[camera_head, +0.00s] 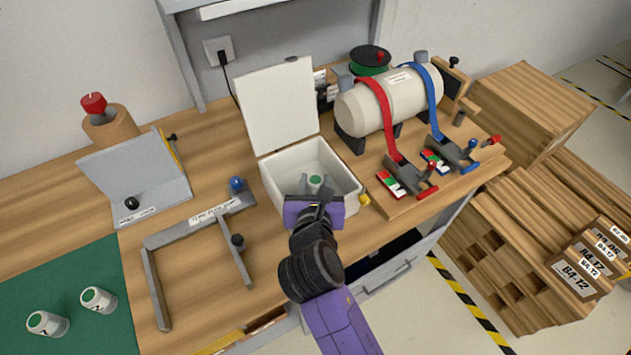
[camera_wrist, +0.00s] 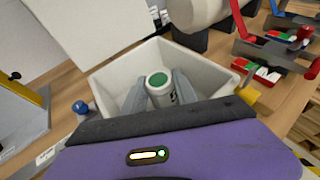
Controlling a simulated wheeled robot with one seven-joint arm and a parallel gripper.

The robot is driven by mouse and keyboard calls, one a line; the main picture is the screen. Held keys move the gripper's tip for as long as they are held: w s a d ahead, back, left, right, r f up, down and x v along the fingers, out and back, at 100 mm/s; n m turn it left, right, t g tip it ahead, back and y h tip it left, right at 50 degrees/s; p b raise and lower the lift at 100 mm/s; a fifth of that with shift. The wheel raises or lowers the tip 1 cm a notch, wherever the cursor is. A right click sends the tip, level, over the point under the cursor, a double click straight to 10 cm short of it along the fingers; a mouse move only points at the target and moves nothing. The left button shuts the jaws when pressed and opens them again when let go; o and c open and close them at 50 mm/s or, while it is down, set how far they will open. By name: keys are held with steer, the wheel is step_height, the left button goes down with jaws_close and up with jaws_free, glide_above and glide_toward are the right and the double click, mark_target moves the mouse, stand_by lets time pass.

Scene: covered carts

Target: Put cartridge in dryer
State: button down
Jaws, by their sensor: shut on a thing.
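The dryer is a white open box (camera_head: 348,198) with its lid (camera_head: 277,106) standing up at the back. It also shows in the wrist view (camera_wrist: 205,68). My gripper (camera_head: 315,184) reaches down into the box from the front. Its two grey fingers (camera_wrist: 158,92) are shut on a white cartridge with a green top (camera_wrist: 157,80), held upright inside the box. Whether the cartridge touches the box floor is hidden.
A grey metal frame (camera_head: 155,285) with a blue knob lies left of the box. A white tank (camera_head: 405,99) with red and blue straps stands to the right. Wooden crates (camera_head: 535,105) stand beyond the table's right edge. The green mat (camera_head: 90,265) has free room.

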steer(key=shift+f, duration=0.1)
steer(key=shift+f, duration=0.6)
steer(key=c, duration=1)
jaws_free()
steer(key=shift+s+f, duration=0.1)
steer(key=shift+f, duration=0.05)
steer(key=shift+o, duration=0.2)
steer(key=shift+d+f, duration=0.1)
steer(key=shift+r, duration=0.35)
steer(key=r+v, duration=0.1)
steer(key=v, duration=1.1)
